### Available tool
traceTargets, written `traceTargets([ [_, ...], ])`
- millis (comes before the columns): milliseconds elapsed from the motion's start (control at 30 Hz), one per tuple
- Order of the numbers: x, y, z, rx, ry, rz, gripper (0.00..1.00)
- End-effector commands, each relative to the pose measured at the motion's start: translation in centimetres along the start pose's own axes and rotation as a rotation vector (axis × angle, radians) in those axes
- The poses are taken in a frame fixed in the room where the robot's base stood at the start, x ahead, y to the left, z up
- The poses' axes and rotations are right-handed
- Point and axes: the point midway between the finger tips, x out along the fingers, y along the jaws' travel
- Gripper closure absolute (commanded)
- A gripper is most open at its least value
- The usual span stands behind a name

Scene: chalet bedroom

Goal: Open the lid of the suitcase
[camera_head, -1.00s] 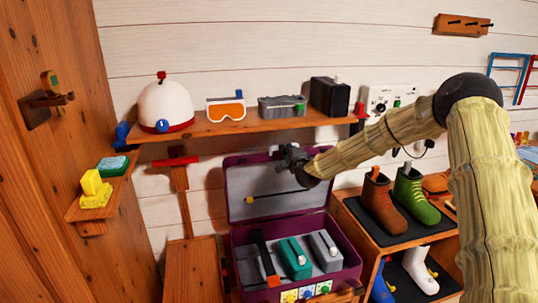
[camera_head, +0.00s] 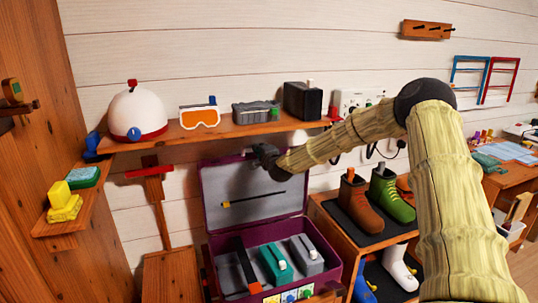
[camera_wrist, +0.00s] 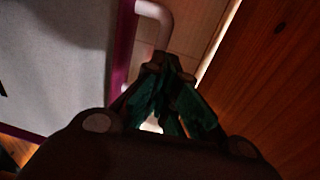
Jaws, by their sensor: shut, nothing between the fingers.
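The purple suitcase (camera_head: 334,272) stands below the shelf with its lid (camera_head: 228,211) raised and leaning back, so its grey lining faces me. A black item, a teal item and a grey item lie in the base. My gripper (camera_head: 262,156) is at the lid's upper edge, under the shelf. In the wrist view my gripper (camera_wrist: 160,75) is shut and empty, its fingertips close to a pale handle (camera_wrist: 162,20) beside the purple lid rim (camera_wrist: 121,50). I cannot tell whether they touch.
The wooden shelf (camera_head: 205,132) above the lid carries a white helmet (camera_head: 138,110), goggles (camera_head: 199,117) and boxes. A shoe rack (camera_head: 345,220) with boots stands close on the right. A small shelf (camera_head: 62,224) with sponges is on the left.

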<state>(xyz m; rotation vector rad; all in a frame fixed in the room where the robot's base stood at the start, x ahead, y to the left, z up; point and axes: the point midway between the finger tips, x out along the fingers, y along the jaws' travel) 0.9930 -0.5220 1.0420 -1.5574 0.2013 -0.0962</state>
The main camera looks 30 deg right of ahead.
Motion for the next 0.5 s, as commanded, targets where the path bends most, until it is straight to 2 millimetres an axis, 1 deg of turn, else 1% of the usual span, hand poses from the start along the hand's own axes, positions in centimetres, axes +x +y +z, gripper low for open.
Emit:
traceTargets([
  [100, -1.3, -0.3, 0.9, 0.002, -0.009, 0.001, 1.0],
  [500, -6.7, -0.9, 0.8, 0.002, -0.009, 0.0, 1.0],
])
